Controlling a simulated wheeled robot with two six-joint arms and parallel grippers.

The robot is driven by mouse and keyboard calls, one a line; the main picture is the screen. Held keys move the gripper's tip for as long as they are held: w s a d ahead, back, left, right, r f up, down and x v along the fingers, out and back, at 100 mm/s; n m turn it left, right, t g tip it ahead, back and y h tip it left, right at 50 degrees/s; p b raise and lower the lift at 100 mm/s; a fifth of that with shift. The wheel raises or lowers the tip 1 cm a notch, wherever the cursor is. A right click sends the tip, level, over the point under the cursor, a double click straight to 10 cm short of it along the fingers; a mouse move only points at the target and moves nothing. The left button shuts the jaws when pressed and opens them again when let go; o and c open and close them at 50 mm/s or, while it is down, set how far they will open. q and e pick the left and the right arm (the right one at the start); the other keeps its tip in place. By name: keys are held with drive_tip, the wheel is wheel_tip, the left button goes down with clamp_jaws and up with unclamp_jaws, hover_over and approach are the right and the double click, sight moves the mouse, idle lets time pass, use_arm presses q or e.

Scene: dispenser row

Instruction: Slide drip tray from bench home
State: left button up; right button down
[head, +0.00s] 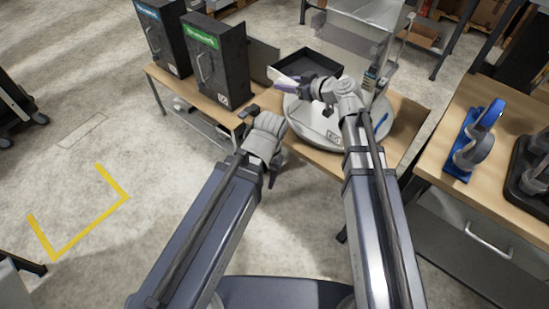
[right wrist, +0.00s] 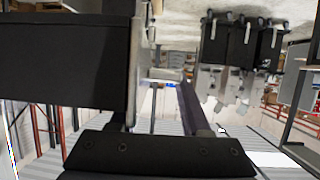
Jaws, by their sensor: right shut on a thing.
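The drip tray (head: 318,62) is a black, shallow, open box with an empty-looking inside. It is above the far edge of a round grey-white base (head: 318,128) on the wooden bench. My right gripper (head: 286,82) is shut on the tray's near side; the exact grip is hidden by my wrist. In the right wrist view a large dark wall of the tray (right wrist: 65,65) fills the upper left beside the fingers. My left gripper (head: 254,114) is near the bench's front edge, left of the round base and apart from the tray; its opening is unclear.
Two black dispensers with a blue label (head: 157,35) and a green label (head: 217,58) stand left on the bench (head: 172,82). A clear-panelled frame (head: 350,40) rises behind the tray. A blue stand (head: 475,140) sits on the right bench. Floor at left is open.

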drive_tip(key=s+a+f+b, duration=0.1)
drive_tip(key=s+f+b, duration=0.1)
drive_tip(key=f+b, duration=0.7)
drive_tip(key=s+a+f+b, duration=0.2)
drive_tip(key=f+b, duration=0.7)
drive_tip(key=f, duration=0.1)
drive_tip(key=s+a+f+b, duration=0.2)
drive_tip(key=f+b, duration=0.7)
drive_tip(key=shift+s+f+n+g+y, duration=0.25)
drive_tip(key=shift+f+n+g+y, duration=0.05)
drive_tip(key=shift+n+g, duration=0.1)
drive_tip(key=w+d+b, duration=0.1)
drive_tip(key=w+d, duration=0.9)
drive_tip(key=w, duration=0.3)
drive_tip(key=shift+w+f, duration=0.35)
drive_tip(key=shift+f, duration=0.25)
drive_tip(key=shift+w+d, duration=0.15)
drive_tip(key=shift+w, duration=0.05)
